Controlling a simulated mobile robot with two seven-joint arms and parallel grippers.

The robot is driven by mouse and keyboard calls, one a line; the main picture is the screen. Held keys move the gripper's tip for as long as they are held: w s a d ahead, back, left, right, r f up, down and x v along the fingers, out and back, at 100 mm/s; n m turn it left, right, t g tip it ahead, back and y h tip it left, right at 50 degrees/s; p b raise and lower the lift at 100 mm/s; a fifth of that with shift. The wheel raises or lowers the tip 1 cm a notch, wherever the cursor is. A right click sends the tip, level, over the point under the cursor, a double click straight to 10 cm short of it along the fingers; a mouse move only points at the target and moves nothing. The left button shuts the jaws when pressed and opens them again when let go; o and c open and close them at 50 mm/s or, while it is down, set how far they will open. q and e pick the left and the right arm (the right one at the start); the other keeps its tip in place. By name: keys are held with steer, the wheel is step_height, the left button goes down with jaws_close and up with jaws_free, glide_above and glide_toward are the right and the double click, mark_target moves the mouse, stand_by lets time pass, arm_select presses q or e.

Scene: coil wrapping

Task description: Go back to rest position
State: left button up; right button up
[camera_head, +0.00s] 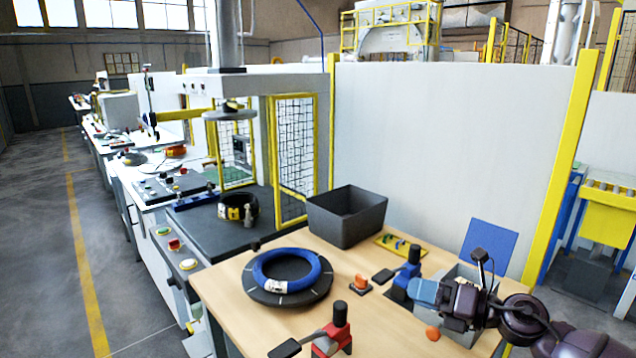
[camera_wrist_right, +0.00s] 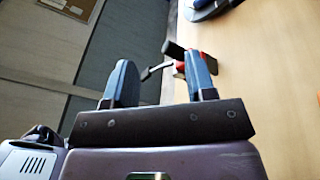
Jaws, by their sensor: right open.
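My right arm comes in from the right in the head view. Its gripper (camera_head: 424,291) is over the right part of the wooden table, just right of a blue and black tool (camera_head: 408,270). In the right wrist view the two blue fingers (camera_wrist_right: 160,82) are apart, with nothing held between them. A red tool with a black handle (camera_wrist_right: 180,66) shows beyond them, standing on the table. My left gripper is not in view. A blue coil (camera_head: 268,262) lies flat on a dark round plate (camera_head: 312,290), clear of the gripper.
The red tool (camera_head: 330,332) stands at the table's front edge. A dark grey bin (camera_head: 346,226) stands at the back. A small orange-black part (camera_head: 360,285) and an orange knob (camera_head: 432,333) are near the arm. A press with yellow mesh guards (camera_head: 294,150) is at the left.

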steer(key=s+d+f+m+t+h, duration=0.2)
steer(key=s+d+f+m+h, duration=0.15)
steer(key=m+h, duration=0.45)
steer(key=s+d+f+m+t+h, duration=0.25)
steer(key=s+f+m, duration=0.2)
steer(key=m, duration=0.75)
steer(key=s+d+f+m+t+h, duration=0.25)
steer(key=s+d+m+h, duration=0.2)
steer(key=m+h, duration=0.4)
steer(key=s+a+f+m+g+y, duration=0.1)
steer(key=s+f+m+g, duration=0.25)
steer(key=s, duration=0.45)
steer(key=s+f+m+g+y, duration=0.1)
steer(key=s+f+m+g, duration=0.2)
steer(key=s+g, duration=0.35)
steer(key=s+a+f+m+g+y, duration=0.1)
steer(key=s+f+m+g, duration=0.2)
steer(key=s, duration=0.6)
steer(key=w+f+n+t+y, duration=0.1)
steer(key=w+f+t, duration=0.6)
steer(key=f, duration=0.3)
steer(key=shift+w+f+t, duration=0.15)
steer(key=shift+w+t, duration=0.05)
steer(key=shift+t, duration=0.3)
steer(key=shift+c, duration=0.8)
